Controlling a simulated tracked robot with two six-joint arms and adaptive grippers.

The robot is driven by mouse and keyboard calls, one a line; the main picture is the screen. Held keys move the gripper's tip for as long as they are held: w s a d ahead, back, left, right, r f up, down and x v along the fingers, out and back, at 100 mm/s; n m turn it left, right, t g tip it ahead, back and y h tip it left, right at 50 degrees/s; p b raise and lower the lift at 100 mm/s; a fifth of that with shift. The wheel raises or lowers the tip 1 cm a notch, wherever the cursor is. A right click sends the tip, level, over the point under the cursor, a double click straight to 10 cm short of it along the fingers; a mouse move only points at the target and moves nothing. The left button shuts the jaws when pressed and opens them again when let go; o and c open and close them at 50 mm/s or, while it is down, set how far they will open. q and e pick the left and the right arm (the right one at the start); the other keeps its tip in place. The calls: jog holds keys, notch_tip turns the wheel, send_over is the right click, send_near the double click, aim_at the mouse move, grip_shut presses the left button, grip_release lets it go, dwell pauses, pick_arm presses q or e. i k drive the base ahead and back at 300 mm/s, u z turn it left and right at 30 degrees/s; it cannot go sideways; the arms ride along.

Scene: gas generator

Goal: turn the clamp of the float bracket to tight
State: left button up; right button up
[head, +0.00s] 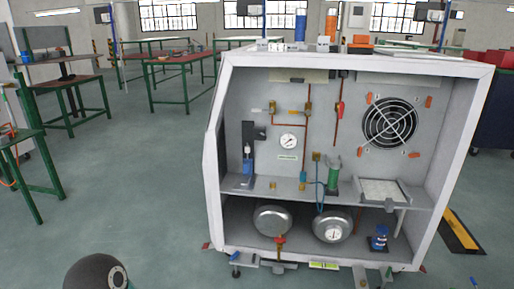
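The gas generator cabinet (214,170) stands open at the front, right of centre. On the left of its middle shelf (300,190) is an upright dark bracket (248,135) with a small pale and blue part (247,160) on its front. It looks like the float bracket, but I cannot tell for sure. A small dark part (261,134) sticks out to its right near the top; its setting is too small to read. Neither gripper is in view. A dark rounded part of my arm shows at the lower left, well left of the cabinet.
The cabinet holds a gauge (288,141), a red-handled valve (340,108), a fan (389,123), a green cylinder (333,173), a tray (383,191) and two round tanks (272,219) (333,226). Its side walls and shelf edge bound the reach inside.

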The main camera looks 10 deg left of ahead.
aim_at(261, 136)
jog(key=z, duration=0.05)
jog(key=k, duration=0.3)
jog(key=u, duration=0.6)
jog(key=i, duration=2.1)
jog(key=z, duration=0.55)
